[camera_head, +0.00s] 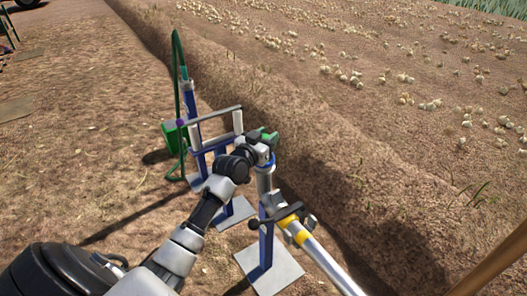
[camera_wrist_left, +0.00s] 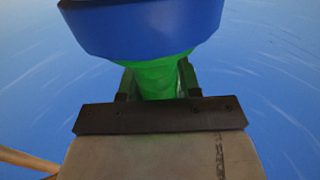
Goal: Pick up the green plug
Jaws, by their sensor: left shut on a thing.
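The green plug (camera_wrist_left: 158,76) sits between the two fingers of my left gripper (camera_wrist_left: 158,84) in the left wrist view. The gripper is shut on it. A wide blue cap or collar (camera_wrist_left: 145,28) is directly above the plug and hides its upper end. In the head view, my left arm reaches in from the bottom left and its gripper (camera_head: 264,143) is by the top of a grey upright pipe (camera_head: 264,178). Small green parts show there, but too small to tell the plug from the fingers. My right gripper is not in view.
A silver pipe with a yellow band (camera_head: 300,236) slants to the lower right on a blue post (camera_head: 266,244) with a flat plate. A blue frame with a grey bar (camera_head: 212,115) and a green box (camera_head: 174,137) stand behind. A soil bank runs along the right.

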